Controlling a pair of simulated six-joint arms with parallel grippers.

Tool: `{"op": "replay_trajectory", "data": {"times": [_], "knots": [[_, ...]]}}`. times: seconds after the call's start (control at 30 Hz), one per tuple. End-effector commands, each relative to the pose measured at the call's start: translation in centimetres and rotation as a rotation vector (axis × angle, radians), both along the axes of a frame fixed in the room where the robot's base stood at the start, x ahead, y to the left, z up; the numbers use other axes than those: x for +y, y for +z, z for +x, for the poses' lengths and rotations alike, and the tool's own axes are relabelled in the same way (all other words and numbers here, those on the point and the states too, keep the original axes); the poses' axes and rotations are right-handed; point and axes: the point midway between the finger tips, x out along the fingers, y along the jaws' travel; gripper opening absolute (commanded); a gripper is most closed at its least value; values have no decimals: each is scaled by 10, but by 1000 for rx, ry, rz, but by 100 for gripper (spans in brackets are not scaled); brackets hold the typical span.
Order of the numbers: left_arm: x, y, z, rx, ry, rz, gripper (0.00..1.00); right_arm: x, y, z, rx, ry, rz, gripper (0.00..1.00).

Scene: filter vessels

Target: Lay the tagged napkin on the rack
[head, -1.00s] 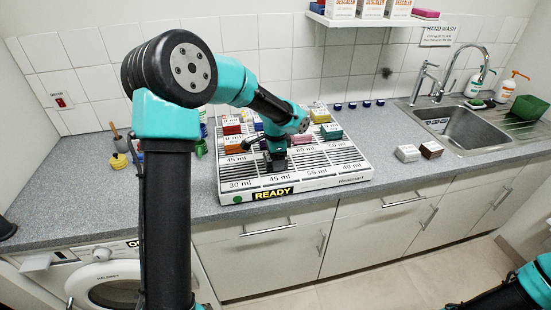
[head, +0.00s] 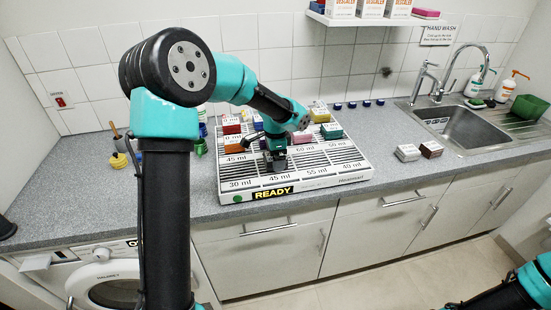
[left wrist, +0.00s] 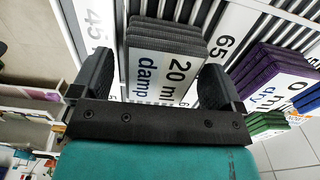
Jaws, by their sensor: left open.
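A dark grey folded napkin with a white tag reading "20 ml damp" (left wrist: 165,72) lies on the slatted rack in the left wrist view. My left gripper (left wrist: 155,85) is open, with one finger on each side of the napkin; I cannot tell whether they touch it. In the head view my left gripper (head: 275,162) is low over the front left part of the white rack (head: 330,184), between the 45 ml and 60 ml labels, and largely hides the napkin. My right arm shows at the lower right; its gripper is out of frame.
Several coloured, tagged stacks stand on the rear of the rack, including a red one (head: 231,124) and a green one (head: 331,131). A purple tagged stack (left wrist: 262,75) is to the right in the wrist view. White (head: 407,152) and brown (head: 431,149) blocks lie right of the rack, before the sink (head: 465,127).

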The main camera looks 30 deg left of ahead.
Motion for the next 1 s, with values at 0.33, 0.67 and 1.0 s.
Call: {"op": "replay_trajectory", "data": {"times": [0.33, 0.67, 1.0], "knots": [[0, 58, 0, -4, 0, -2, 93, 0, 0, 0, 0, 0, 0, 43], [0, 108, 0, -2, 0, -1, 93, 0, 0, 0, 0, 0, 0, 43], [0, 114, 0, -1, 0, -1, 93, 0, 0, 0, 0, 0, 0, 43]]}}
